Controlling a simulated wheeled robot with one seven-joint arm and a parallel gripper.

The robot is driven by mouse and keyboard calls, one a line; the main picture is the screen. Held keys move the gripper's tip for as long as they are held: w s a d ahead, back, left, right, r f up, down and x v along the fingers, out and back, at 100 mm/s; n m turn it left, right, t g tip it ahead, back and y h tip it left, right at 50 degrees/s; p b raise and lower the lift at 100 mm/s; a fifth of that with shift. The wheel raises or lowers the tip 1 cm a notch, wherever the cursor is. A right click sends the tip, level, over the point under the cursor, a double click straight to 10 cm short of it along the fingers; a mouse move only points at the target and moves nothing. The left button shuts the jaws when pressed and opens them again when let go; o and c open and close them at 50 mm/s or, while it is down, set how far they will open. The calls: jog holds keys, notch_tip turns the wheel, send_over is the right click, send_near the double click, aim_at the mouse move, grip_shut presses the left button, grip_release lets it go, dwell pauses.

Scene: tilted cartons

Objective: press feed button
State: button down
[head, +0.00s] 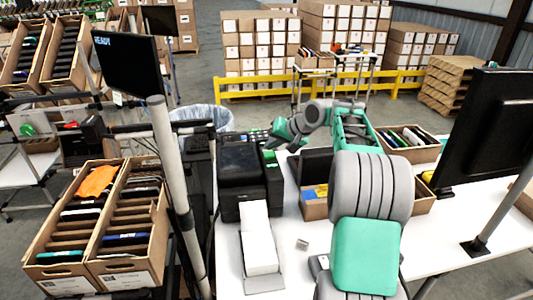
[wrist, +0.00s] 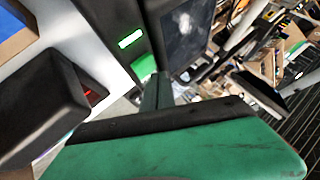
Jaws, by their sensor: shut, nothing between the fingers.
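The black label printer (head: 240,165) stands on the white table, with its control panel at the back right edge of its top. My gripper (head: 273,143) is shut and empty, its fingers pointing left and down by that panel. In the wrist view the printer's dark face (wrist: 112,50) carries a glowing green rectangle (wrist: 131,38); I cannot tell whether it is the feed button or a light. The green fingertip of my gripper (wrist: 146,68) is just beside and below that rectangle. I cannot tell whether it touches the printer.
White label stock (head: 259,240) stands in front of the printer. An open carton (head: 314,208) is to its right, under my arm. Another carton (head: 412,150) and a black monitor (head: 487,125) are farther right. Tilted cartons (head: 130,225) and a screen post (head: 174,190) are left.

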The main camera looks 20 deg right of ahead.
aim_at(271, 155)
notch_tip(271, 155, up, 5)
jog(key=p, duration=0.5)
jog(key=shift+r, duration=0.1)
dwell(0.6)
jog(key=s+a+r+n+g+h, duration=0.1)
jog(key=s+a+n+g+h, duration=0.1)
jog(key=s+a, duration=1.05)
jog(key=s+a+f+n+g+h, duration=0.1)
jog(key=s+f, duration=0.3)
jog(key=s, duration=0.7)
jog(key=s+a+f+n+g, duration=0.1)
jog(key=s+f, duration=0.3)
jog(key=s, duration=0.7)
jog(key=shift+a+h, duration=0.4)
jog(key=shift+a, duration=0.25)
